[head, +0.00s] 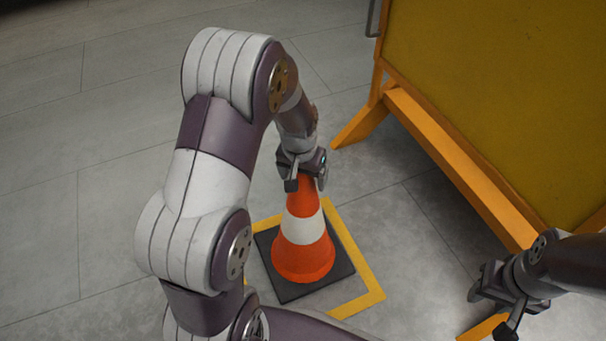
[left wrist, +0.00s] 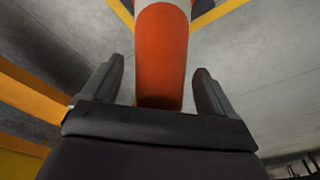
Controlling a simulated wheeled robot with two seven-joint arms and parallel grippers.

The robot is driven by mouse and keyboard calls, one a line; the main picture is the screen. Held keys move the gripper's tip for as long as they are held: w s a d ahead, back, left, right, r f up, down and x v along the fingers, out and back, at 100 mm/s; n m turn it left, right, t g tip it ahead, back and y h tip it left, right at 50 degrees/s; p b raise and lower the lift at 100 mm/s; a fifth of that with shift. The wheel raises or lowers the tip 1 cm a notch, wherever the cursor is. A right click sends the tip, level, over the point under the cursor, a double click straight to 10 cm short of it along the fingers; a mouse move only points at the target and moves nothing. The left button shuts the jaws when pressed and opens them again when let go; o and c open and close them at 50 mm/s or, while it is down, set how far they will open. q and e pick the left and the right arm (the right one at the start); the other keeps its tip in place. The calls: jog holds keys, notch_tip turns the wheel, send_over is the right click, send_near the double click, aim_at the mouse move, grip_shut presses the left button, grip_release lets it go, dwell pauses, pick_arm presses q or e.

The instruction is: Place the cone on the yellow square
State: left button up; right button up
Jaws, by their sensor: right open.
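The orange and white cone (head: 303,255) stands upright on its black base, inside the yellow square outline (head: 362,262) on the floor. My left gripper (head: 306,182) is at the cone's top. In the left wrist view the cone (left wrist: 160,65) lies between the two fingers, with a small gap on each side, so the gripper looks open. My right gripper (head: 493,312) is open and empty at the lower right.
A yellow board on an orange frame (head: 460,160) stands at the right, its foot (head: 358,127) close behind the cone. The grey tiled floor at the left is clear.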

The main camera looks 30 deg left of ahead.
pick_arm(q)
jog(key=r+p, duration=0.2)
jog(key=r, duration=0.2)
jog(key=s+r+p, duration=0.1)
jog(key=r+p, duration=0.1)
jog(key=r, duration=0.1)
jog(key=r+p, duration=0.2)
jog(key=r, duration=0.2)
jog(key=shift+s+d+r, duration=0.1)
jog(key=shift+s+r, duration=0.15)
jog(key=shift+r, duration=0.05)
jog(key=shift+s+r+p, duration=0.2)
jog(key=shift+r+p, duration=0.05)
jog(key=shift+p, duration=0.1)
jog(key=s+d+m, duration=0.1)
jog(key=s+d, duration=0.4)
jog(key=s, duration=0.6)
jog(key=shift+s+d+r, duration=0.15)
jog(key=shift+s+d, duration=0.1)
jog(key=shift+s, duration=0.15)
